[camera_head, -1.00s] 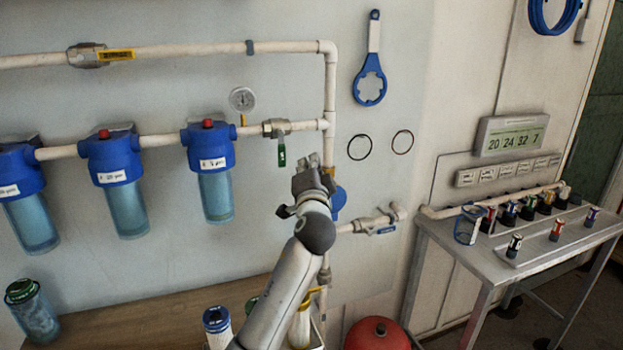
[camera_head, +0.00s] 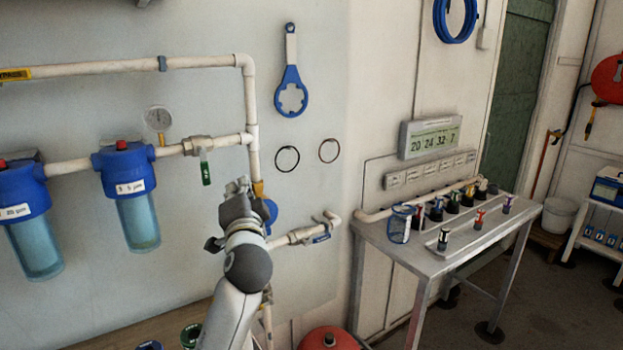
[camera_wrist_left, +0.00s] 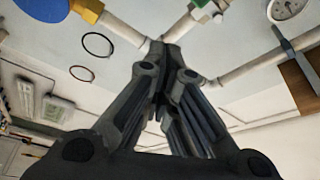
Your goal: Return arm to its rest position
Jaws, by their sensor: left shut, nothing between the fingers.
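My left gripper (camera_head: 238,187) is raised in front of the wall piping, at the lower middle of the head view. It overlaps the blue fitting (camera_head: 268,212) at the foot of the vertical pipe, and I cannot tell the gap between them. In the left wrist view the gripper's fingers (camera_wrist_left: 170,48) come together, shut and empty, with pipes and the wall behind them. My left arm (camera_head: 232,310) reaches up from the bottom edge of the head view. My right gripper is not in view.
Blue filter housings (camera_head: 128,200) hang from the pipe at left. A green-handled valve (camera_head: 204,165) and a side valve (camera_head: 305,235) flank the gripper. A red tank (camera_head: 328,340) stands below.

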